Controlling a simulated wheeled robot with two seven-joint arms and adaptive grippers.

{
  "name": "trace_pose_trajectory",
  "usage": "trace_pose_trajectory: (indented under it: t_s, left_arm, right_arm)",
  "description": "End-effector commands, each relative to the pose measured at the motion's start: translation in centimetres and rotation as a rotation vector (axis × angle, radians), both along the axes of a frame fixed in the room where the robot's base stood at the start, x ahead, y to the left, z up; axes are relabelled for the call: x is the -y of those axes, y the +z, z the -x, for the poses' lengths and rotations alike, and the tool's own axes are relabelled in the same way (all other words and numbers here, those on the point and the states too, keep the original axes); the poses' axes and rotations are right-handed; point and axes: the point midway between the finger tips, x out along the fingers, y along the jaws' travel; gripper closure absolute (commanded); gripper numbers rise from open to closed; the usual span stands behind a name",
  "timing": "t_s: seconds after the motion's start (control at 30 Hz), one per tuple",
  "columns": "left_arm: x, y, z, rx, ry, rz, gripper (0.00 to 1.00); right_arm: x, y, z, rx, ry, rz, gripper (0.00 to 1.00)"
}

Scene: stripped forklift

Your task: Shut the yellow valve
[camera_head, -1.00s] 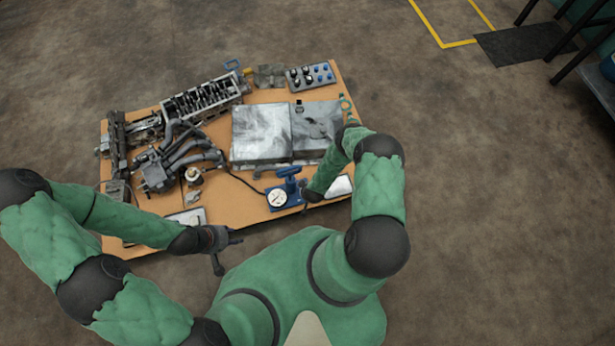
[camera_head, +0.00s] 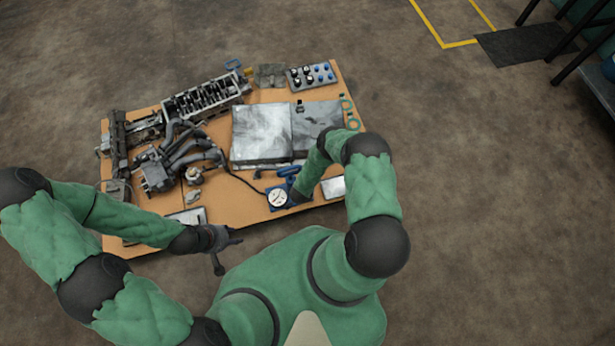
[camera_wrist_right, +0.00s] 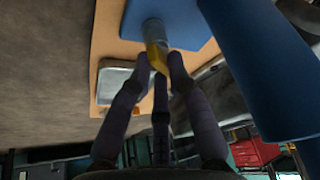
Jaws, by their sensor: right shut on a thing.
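The yellow valve (camera_wrist_right: 155,56) shows in the right wrist view at the end of a short grey stem, which rises from a blue body (camera_wrist_right: 190,20). My right gripper (camera_wrist_right: 160,66) has its dark fingers closed around the valve, tips touching it. In the head view, the blue unit (camera_head: 289,171) with a round white gauge (camera_head: 278,197) sits at the board's front edge. My right forearm covers the valve and most of the right gripper there. My left gripper (camera_head: 229,252) is empty in front of the board, its fingers spread apart.
The tan board (camera_head: 235,205) carries engine parts with hoses (camera_head: 190,150), a metal box (camera_head: 262,133) and a knob panel (camera_head: 310,75). A thick blue cylinder (camera_wrist_right: 262,70) stands close beside the right fingers. Open floor surrounds the board.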

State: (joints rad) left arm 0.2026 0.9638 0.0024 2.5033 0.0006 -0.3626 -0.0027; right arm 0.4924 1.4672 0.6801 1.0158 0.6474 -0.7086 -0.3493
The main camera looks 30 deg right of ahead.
Motion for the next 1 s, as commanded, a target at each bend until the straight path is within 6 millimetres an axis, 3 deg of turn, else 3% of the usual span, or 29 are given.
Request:
trace_pose_trajectory:
  t_s: [0.5,1.0]
  left_arm:
    - [0.00,0.00,0.00,0.000,0.000,0.000,0.60]
    - [0.00,0.00,0.00,0.000,0.000,0.000,0.60]
  right_arm:
    - [-0.36,-0.04,-0.09,0.000,-0.430,-0.001,1.00]
    - [-0.40,-0.05,-0.12,-0.001,-0.588,-0.002,1.00]
